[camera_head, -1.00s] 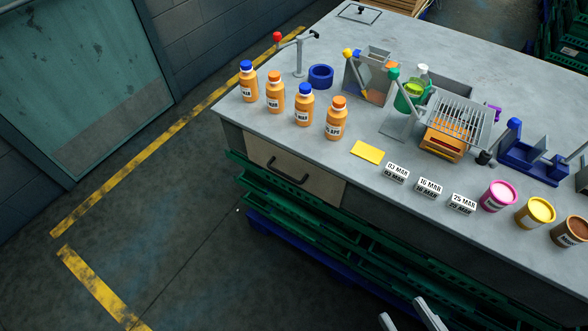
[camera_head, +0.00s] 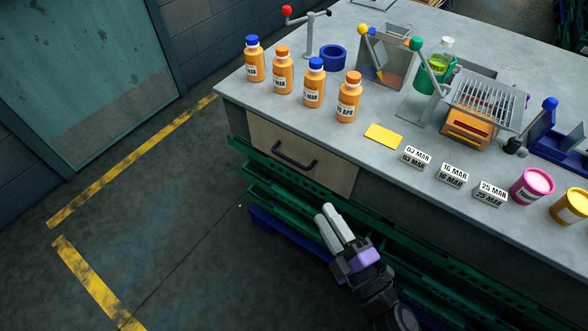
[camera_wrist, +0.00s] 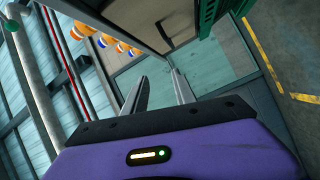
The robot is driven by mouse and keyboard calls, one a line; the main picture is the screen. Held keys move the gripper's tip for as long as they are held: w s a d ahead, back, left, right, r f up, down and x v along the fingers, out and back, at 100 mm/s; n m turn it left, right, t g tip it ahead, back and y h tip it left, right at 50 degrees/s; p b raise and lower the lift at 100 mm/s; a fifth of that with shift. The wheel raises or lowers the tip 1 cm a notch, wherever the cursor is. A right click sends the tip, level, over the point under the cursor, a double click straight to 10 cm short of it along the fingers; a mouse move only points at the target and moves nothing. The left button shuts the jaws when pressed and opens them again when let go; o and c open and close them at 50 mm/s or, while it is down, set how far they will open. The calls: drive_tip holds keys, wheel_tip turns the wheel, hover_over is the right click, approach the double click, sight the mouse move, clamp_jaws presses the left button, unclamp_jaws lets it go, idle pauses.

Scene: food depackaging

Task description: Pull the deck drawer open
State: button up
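The deck drawer (camera_head: 302,158) is a beige front set under the counter's left end, and it looks closed. Its dark bar handle (camera_head: 295,156) runs across the middle of the front. My gripper (camera_head: 328,220) is below and to the right of the handle, apart from it, in front of the green crates. Its two pale fingers point up and to the left, with a gap between them. In the wrist view the fingers (camera_wrist: 160,92) stand apart with nothing between them. The drawer front shows there at the top (camera_wrist: 176,22).
Orange bottles (camera_head: 312,85), a yellow card (camera_head: 383,136) and date blocks (camera_head: 416,157) stand on the counter (camera_head: 235,93) above. Green crates (camera_head: 270,185) jut out below the drawer. The floor (camera_head: 170,230) to the left is clear.

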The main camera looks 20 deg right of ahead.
sight(294, 161)
drive_tip(key=shift+w+a+f+n+g+y+b, duration=0.1)
drive_tip(key=shift+w+a+f+n+y+b, duration=0.7)
drive_tip(key=shift+w, duration=2.45)
drive_tip(key=shift+w+d+f+n+g+h+b, duration=0.2)
drive_tip(key=shift+w+n, duration=1.35)
drive_tip(key=shift+w, duration=1.75)
drive_tip(key=shift+w+a+f+n+y+b, duration=0.4)
drive_tip(key=shift+w+n, duration=0.75)
drive_tip(key=shift+w, duration=2.1)
drive_tip(key=shift+d+r, duration=0.1)
drive_tip(key=shift+d, duration=0.05)
clamp_jaws()
